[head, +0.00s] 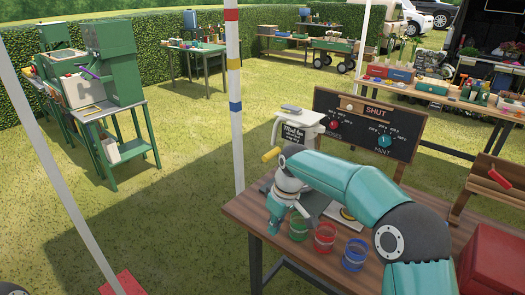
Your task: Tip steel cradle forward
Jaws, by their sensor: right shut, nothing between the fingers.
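My right arm reaches in from the lower right over the wooden table, with its wrist bent down. My right gripper (274,222) is at the table's left end, shut and empty, pointing down. Grey steel parts (312,200), which may be the steel cradle, lie just right of the gripper, partly behind my arm. A yellow grip or knob (270,154) sticks out to the left by my wrist; I cannot tell what it belongs to. Whether the gripper touches the steel is unclear. My left gripper is not in view.
Green (298,226), red (325,236) and blue (355,254) ringed cups stand along the table's front. A black sign board (368,128) stands behind. A red box (492,258) is at right. A striped pole (235,110) rises left of the table.

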